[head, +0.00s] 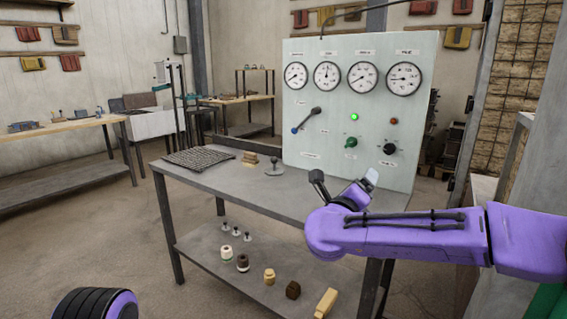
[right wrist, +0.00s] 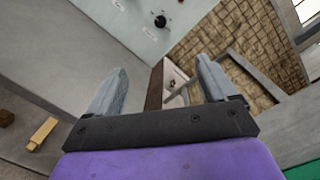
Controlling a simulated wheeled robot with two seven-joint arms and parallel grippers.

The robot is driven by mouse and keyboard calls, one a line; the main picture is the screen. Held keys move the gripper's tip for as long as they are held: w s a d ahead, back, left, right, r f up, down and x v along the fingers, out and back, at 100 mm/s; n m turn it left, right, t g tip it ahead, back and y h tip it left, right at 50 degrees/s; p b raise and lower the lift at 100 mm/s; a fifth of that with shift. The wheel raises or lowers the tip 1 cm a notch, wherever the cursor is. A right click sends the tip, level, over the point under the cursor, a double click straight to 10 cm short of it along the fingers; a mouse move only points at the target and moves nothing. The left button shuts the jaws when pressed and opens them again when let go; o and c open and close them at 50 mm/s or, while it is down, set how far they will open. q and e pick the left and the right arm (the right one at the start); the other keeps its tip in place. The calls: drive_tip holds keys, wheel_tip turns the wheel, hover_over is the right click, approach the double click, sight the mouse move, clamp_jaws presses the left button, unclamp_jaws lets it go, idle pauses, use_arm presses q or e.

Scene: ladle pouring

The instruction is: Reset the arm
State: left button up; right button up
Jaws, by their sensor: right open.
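My right arm comes in from the right in the head view, reaching over the right part of the metal table (head: 250,188). My right gripper (head: 345,182) is in front of the lower part of the pale control panel (head: 340,105). In the right wrist view the right gripper (right wrist: 161,82) is open, its two grey fingers wide apart with nothing between them. The gripper appears apart from the panel. My left gripper is not in view; only a rounded dark and purple part of mine shows at the bottom left of the head view.
A dark mesh mat (head: 198,158) lies on the table. The lower shelf (head: 205,250) holds several small parts.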

wheel_tip(320, 180, down, 16)
drive_tip(key=s+a+n+y+p, duration=0.25)
drive_tip(key=n+y, duration=0.25)
drive_tip(key=n, duration=0.7)
drive_tip(key=s+d+f+n+g+y+p, duration=0.2)
drive_tip(key=s+f+n+g, duration=0.2)
drive_tip(key=s+f+n, duration=0.55)
drive_tip(key=s+d+f+n+g+p, duration=0.1)
drive_tip(key=s+d+f+g+p, duration=0.1)
drive_tip(key=s, duration=0.8)
drive_tip(key=s+d+f+n+g+h+p, duration=0.1)
drive_tip(key=s+d+f+g+p, duration=0.1)
drive_tip(key=s+d+f, duration=0.5)
drive_tip(key=s+d+f+n+g+p, duration=0.1)
drive_tip(key=s+d+f+g, duration=0.3)
drive_tip(key=s, duration=1)
drive_tip(key=shift+s+d+f+g+p, duration=0.3)
drive_tip(key=shift+f+p, duration=0.45)
drive_tip(key=shift+f, duration=0.2)
